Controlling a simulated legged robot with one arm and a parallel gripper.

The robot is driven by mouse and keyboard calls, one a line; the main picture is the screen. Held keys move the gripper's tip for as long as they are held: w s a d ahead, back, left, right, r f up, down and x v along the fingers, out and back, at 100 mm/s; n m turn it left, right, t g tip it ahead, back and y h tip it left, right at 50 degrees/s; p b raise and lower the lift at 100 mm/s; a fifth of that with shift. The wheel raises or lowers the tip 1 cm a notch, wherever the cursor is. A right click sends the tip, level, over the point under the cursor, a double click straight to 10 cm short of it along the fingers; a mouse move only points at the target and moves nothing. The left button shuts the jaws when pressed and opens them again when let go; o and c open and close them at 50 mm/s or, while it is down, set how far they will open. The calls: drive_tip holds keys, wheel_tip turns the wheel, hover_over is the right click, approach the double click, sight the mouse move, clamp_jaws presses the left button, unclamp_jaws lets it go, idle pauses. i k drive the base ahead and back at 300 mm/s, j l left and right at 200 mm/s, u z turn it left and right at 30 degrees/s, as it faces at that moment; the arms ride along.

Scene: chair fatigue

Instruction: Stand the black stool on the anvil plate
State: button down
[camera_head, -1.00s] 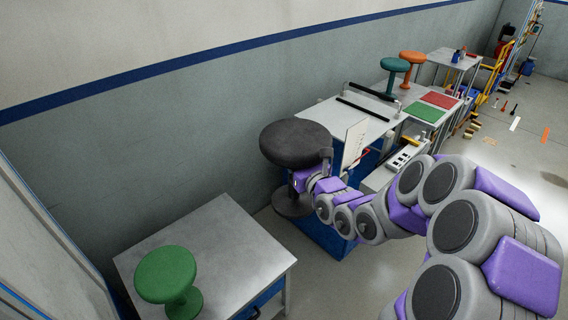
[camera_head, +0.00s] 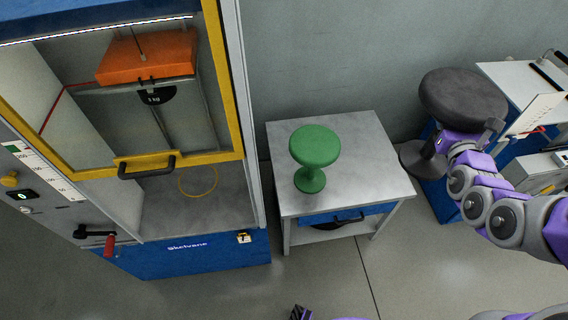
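The black stool (camera_head: 462,97) is at the right of the view, upright, with its round seat up and its round base lower left. My gripper (camera_head: 446,140) is at the stool's stem below the seat and appears shut on it; the fingertips are partly hidden. The stool is held in the air in front of the blue bench at the right. The anvil plate (camera_head: 166,208) appears to be the grey floor of the blue test machine at the left, marked with a yellow ring (camera_head: 198,181). Nothing stands on it.
The machine's yellow-framed guard with a black handle (camera_head: 146,167) is raised above the plate; an orange weight (camera_head: 148,55) hangs inside. A grey table (camera_head: 362,152) with a green stool (camera_head: 314,156) stands between machine and black stool.

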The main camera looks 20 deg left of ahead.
sight(199, 179)
drive_tip(key=k+j, duration=1.65)
drive_tip(key=k, duration=0.15)
